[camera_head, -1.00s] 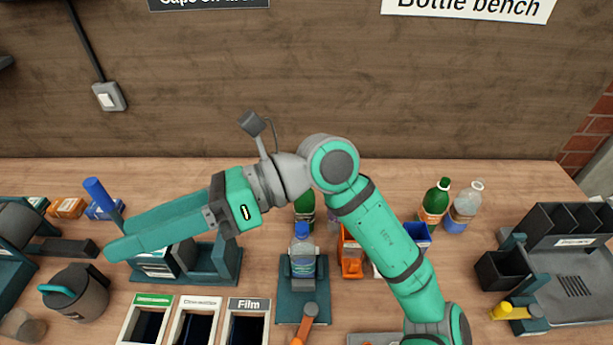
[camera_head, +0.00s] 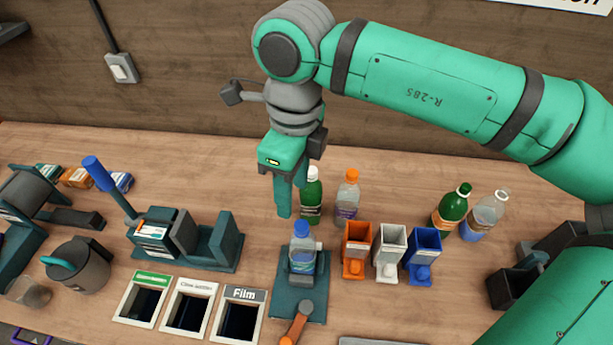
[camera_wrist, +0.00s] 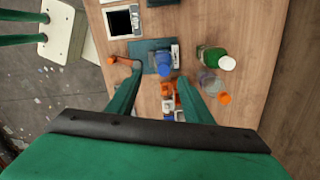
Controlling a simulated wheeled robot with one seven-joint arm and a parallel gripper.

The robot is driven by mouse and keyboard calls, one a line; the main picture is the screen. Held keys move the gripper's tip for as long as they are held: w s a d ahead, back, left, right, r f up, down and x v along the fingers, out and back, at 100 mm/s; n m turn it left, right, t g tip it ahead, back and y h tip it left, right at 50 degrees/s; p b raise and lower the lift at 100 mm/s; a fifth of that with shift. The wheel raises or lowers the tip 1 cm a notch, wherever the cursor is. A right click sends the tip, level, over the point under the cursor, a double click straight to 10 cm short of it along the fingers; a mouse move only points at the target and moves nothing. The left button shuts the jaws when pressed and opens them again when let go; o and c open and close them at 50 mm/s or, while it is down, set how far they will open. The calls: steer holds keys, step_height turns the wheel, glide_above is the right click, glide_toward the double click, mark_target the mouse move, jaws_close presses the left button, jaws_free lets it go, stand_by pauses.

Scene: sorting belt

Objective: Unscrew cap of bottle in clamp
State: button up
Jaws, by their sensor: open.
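The bottle in the clamp (camera_head: 302,260) is clear with a blue label. It stands upright in the dark teal clamp (camera_head: 313,298) and wears a blue cap (camera_head: 301,228). My gripper (camera_head: 291,205) points down, open and empty, above and a little behind the bottle. In the wrist view the blue cap (camera_wrist: 164,69) shows between and beyond my two fingers, apart from both. The orange clamp handle (camera_head: 294,330) sticks out toward the front.
A green bottle (camera_head: 311,200) and an orange-capped bottle (camera_head: 347,198) stand behind the clamp. Orange (camera_head: 356,246), white (camera_head: 389,254) and blue (camera_head: 423,256) bins stand to its right. The framed Film opening (camera_head: 239,318) is at left. Two bottles stand farther right.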

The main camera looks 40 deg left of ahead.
mark_target(301, 224)
steer(key=f, duration=0.6)
steer(key=w+f, duration=0.1)
steer(key=f, duration=0.2)
steer(key=shift+d+f, duration=0.15)
steer(key=shift+d, duration=0.05)
steer(key=shift+f, duration=0.65)
steer(key=shift+d, duration=0.1)
steer(key=shift+w, duration=0.1)
steer(key=c, duration=1.2)
steer(key=shift+o, duration=0.2)
steer(key=n, duration=0.3)
steer(key=shift+n, duration=1.1)
